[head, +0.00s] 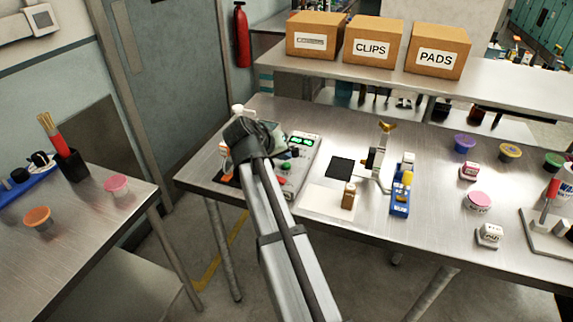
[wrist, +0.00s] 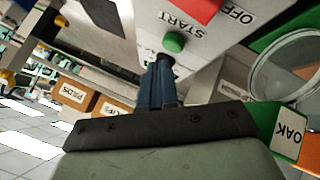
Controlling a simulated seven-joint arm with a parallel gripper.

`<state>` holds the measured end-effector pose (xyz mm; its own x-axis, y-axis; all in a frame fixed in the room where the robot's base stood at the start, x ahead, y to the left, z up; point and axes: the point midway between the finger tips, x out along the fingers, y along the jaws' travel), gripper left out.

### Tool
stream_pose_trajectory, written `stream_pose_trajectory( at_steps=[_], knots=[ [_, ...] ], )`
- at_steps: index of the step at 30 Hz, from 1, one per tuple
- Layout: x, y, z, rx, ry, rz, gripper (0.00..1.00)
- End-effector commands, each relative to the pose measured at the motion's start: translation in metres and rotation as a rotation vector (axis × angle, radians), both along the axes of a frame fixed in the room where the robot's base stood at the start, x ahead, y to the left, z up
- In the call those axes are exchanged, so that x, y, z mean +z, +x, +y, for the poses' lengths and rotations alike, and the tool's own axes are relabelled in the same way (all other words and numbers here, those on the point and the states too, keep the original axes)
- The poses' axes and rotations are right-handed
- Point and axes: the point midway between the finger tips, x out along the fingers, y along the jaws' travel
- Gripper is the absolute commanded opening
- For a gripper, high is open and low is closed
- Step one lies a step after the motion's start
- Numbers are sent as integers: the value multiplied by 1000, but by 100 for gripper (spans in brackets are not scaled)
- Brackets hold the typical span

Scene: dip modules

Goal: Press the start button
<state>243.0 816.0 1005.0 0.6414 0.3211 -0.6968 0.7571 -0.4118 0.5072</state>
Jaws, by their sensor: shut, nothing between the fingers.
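The green start button (wrist: 174,42) sits on a pale panel beside the printed word START in the wrist view. My gripper (wrist: 165,60) is shut and empty, its dark fingertips right at the lower edge of the button in that picture. I cannot tell whether they touch it. In the head view the pale machine (head: 300,165) stands on the left part of the metal bench, with my arm reaching over its left side.
A red part (wrist: 205,8) labelled OFF lies beside the START label. A round clear dish (wrist: 285,65) and a green block marked OAK (wrist: 285,135) are to the right in the wrist view. A blue device (head: 401,198) stands farther right on the bench.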

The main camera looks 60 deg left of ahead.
Motion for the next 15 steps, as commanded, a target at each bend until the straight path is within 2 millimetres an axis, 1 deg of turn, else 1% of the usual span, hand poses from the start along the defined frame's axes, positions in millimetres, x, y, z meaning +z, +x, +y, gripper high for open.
stream_pose_trajectory(
  at_steps=[10, 15],
  knots=[
    [-8, 0, 0, -1, -1, 0, 0],
    [-9, 0, 0, 0, 0, 0, 0]
  ],
)
